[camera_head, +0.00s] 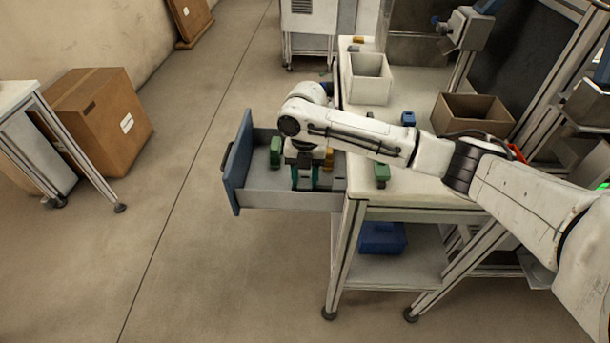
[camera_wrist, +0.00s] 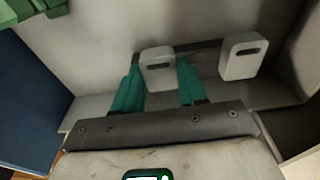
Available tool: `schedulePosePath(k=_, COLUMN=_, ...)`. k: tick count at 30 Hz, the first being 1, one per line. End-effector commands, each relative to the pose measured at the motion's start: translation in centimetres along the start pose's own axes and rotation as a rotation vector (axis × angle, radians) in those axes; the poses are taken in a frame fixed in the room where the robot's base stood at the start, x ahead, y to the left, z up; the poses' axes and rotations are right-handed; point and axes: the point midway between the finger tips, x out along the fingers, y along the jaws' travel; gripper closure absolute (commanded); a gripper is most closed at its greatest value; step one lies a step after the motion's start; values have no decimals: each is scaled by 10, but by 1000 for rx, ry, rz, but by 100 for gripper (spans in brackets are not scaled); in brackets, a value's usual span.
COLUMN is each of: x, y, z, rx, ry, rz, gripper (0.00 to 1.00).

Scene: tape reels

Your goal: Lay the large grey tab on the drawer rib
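Two pale grey tabs, each with a dark slot, show in the wrist view: one (camera_wrist: 158,73) between my fingers, the other (camera_wrist: 240,57) to its right. A dark rib (camera_wrist: 200,50) runs across behind them inside the drawer. I cannot tell from their sizes which tab is the large one. My gripper (camera_wrist: 160,75), with teal fingers, appears shut on the first tab, its fingers close against both sides. Whether that tab touches the rib is unclear. In the head view my gripper (camera_head: 304,186) points down into the open drawer (camera_head: 275,199); the tabs cannot be made out there.
A green block (camera_head: 276,151) stands in the drawer's left part, an orange one (camera_head: 328,158) beyond my gripper. On the worktop are another green block (camera_head: 381,174), a blue item (camera_head: 408,118), a white bin (camera_head: 368,82) and a brown box (camera_head: 470,115). Floor left of the drawer is clear.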

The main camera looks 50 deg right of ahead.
Motion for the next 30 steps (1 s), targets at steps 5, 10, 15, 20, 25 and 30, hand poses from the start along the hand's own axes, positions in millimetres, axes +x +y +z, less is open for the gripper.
schedulePosePath(k=5, x=-1, y=0, z=0, rx=0, ry=0, rz=0, gripper=41)
schedulePosePath(k=10, x=-1, y=0, z=0, rx=0, ry=-1, rz=0, gripper=36)
schedulePosePath(k=15, x=-4, y=0, z=0, rx=0, ry=-1, rz=0, gripper=36)
schedulePosePath(k=20, x=-20, y=0, z=1, rx=0, ry=-3, rz=2, gripper=36)
schedulePosePath(k=25, x=-54, y=1, z=0, rx=-1, ry=-3, rz=2, gripper=36)
schedulePosePath(k=30, x=-87, y=1, z=0, rx=-1, ry=-3, rz=1, gripper=36)
